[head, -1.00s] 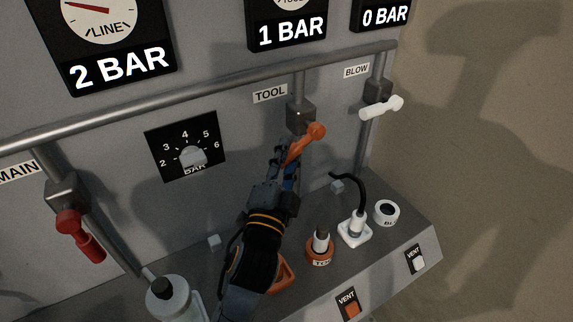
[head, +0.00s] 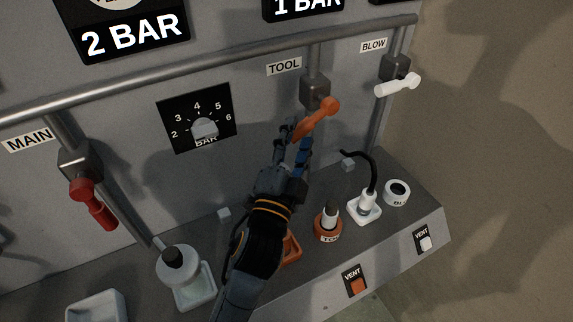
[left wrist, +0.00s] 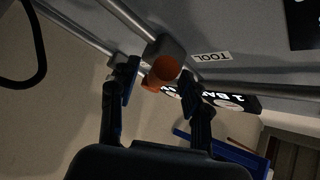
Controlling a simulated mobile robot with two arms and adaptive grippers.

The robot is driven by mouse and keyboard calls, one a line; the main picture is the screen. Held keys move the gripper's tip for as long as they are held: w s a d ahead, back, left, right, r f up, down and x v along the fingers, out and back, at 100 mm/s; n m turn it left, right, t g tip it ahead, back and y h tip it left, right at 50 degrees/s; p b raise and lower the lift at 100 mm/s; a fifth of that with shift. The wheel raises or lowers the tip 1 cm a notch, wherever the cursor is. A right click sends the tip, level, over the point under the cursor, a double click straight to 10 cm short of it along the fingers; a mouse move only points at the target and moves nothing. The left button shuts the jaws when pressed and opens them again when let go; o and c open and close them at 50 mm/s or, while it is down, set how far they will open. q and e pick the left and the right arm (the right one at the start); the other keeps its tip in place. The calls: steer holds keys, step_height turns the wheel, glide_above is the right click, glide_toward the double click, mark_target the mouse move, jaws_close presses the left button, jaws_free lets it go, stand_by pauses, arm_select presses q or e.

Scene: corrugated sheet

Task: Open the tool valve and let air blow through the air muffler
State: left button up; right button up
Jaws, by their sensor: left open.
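The tool valve's orange lever (head: 318,118) sits under the TOOL label (head: 285,66) on its grey valve body (head: 315,86). It slants down to the left. My left gripper (head: 294,143) is open at the lever's lower end. In the left wrist view the orange lever (left wrist: 160,72) shows between the open fingers of my left gripper (left wrist: 160,90); I cannot tell if they touch it. A pale cylinder with a dark top (head: 330,213) stands in an orange ring base (head: 327,234) on the ledge; I cannot tell if this is the air muffler. My right gripper is not in view.
The red MAIN lever (head: 94,204) is at left and the white BLOW lever (head: 397,85) at right. The tool display (head: 305,6) reads 1 BAR.

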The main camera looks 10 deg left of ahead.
arm_select(q)
steer(key=v, duration=0.9)
steer(key=shift+s, duration=0.35)
steer(key=shift+a+f, duration=0.1)
